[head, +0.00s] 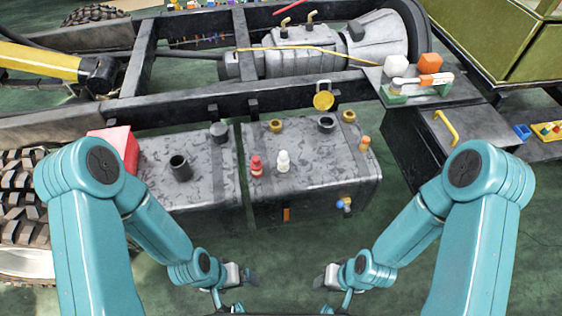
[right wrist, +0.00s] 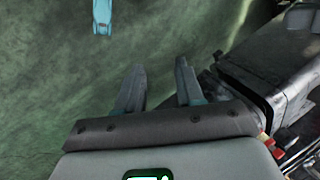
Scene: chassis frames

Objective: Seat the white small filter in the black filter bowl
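The white small filter (head: 283,161) stands upright on top of the right-hand grey tank, just right of a similar red piece (head: 257,166). Several black round fittings show on the tanks: a taller open one (head: 180,168) on the left tank, one at its back right (head: 219,132), and one at the back of the right tank (head: 326,124). I cannot tell which is the black filter bowl. My left gripper (head: 254,277) and right gripper (head: 319,281) hang low in front of the tanks, away from the filter. The right gripper's fingers (right wrist: 159,65) are apart and empty.
The right tank (head: 330,178) also carries brass-coloured fittings and a yellow open cap (head: 323,100). A red block (head: 117,148) sits at the left tank's edge. Chassis rails (head: 250,103) run behind. Green floor (head: 290,240) is clear between my arms.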

